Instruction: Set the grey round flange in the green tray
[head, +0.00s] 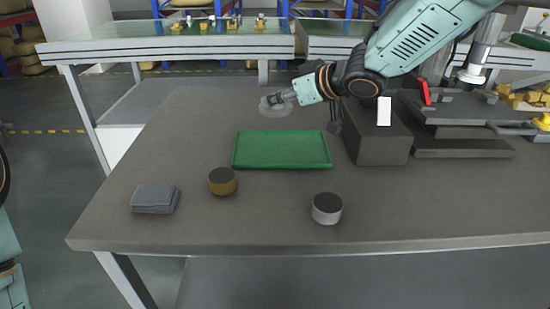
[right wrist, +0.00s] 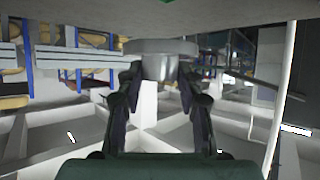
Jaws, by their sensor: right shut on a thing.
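The grey round flange (head: 272,108) is held in my right gripper (head: 287,97), above the table and behind the far edge of the tray in the head view. In the right wrist view the flange (right wrist: 160,46) shows as a wide disc with a narrower hub between the two fingers of my right gripper (right wrist: 158,75). The green tray (head: 282,150) lies flat and empty on the table, nearer the camera than the flange. My left gripper is not in view.
A brass-sided round part (head: 222,182) and a silver-sided one (head: 327,209) stand in front of the tray. A stack of grey cloths or plates (head: 155,198) lies at left. A dark block (head: 382,140) stands close right of the tray. The grey table (head: 180,125) is clear left of the tray.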

